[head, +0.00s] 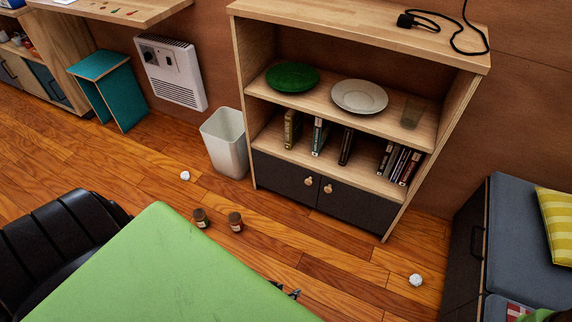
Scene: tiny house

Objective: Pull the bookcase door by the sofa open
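The bookcase (240,60) stands against the back wall, with two dark doors at its bottom. The right door (360,210), on the side nearer the sofa (530,240), looks closed. Its round wooden knob (328,188) sits near its upper left corner. The left door (280,177) also looks closed, with its own knob (308,181). Only a small dark part of my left gripper (289,293) shows past the edge of the green table, well in front of the doors and apart from them. Its fingers are too hidden to judge. My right gripper is not in view.
The green table (165,270) fills the lower left, beside a black chair (60,240). Two small brown jars (235,221) and white crumpled balls (416,280) lie about the floor. A white bin (225,145) stands left of the bookcase. Floor before the doors is mostly clear.

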